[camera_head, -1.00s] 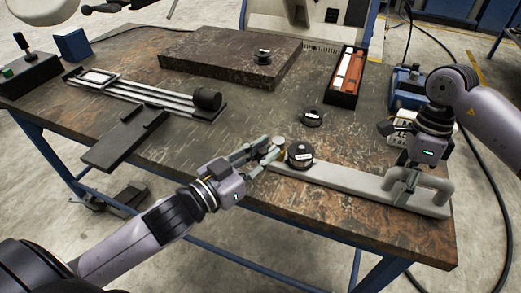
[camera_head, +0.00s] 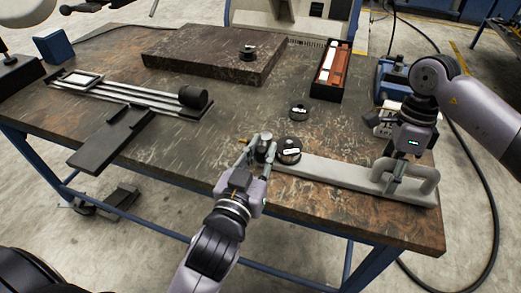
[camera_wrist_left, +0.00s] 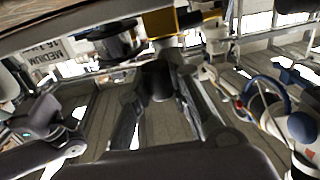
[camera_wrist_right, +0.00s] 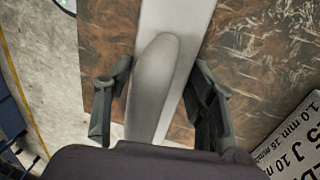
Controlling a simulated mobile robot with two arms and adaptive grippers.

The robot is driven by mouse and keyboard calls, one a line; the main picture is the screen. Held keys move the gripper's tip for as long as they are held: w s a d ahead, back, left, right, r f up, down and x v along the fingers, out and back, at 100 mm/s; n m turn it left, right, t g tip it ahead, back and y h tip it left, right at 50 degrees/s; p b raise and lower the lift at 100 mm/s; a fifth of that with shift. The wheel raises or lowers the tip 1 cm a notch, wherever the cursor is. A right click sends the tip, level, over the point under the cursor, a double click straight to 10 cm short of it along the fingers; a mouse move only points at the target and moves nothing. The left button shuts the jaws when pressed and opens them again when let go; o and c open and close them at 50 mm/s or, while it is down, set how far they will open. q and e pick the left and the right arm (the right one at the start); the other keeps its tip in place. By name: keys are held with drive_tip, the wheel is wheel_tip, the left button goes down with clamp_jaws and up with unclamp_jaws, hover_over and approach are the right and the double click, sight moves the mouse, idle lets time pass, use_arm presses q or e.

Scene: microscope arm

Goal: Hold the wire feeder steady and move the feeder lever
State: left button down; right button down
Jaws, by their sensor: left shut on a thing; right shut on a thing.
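The wire feeder is a long pale grey bar (camera_head: 335,173) along the table's front right edge, with a looped handle (camera_head: 428,182) at its right end. My right gripper (camera_head: 393,182) comes down onto the handle; the right wrist view shows the handle (camera_wrist_right: 155,85) between its fingers (camera_wrist_right: 160,90). My left gripper (camera_head: 260,152) is at the bar's left end, shut on a dark rounded knob, which I take for the feeder lever (camera_wrist_left: 158,80). In the left wrist view, the knob sits between the fingers. A brass-yellow part (camera_wrist_left: 165,22) lies just beyond. The fingers hide the lever's base.
A black labelled disc (camera_head: 288,151) sits beside the left gripper, with a smaller disc (camera_head: 298,112) behind. A red-and-white filled box (camera_head: 331,72), a dark stone slab (camera_head: 210,55) and a rail assembly (camera_head: 135,97) stand further back.

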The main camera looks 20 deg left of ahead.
use_arm(q)
drive_tip(key=shift+d, duration=0.15)
drive_tip(key=c, duration=1.4)
unclamp_jaws()
drive_tip(key=shift+c, duration=0.2)
drive_tip(key=shift+a+m+h, duration=0.3)
drive_tip(key=shift+h, duration=0.2)
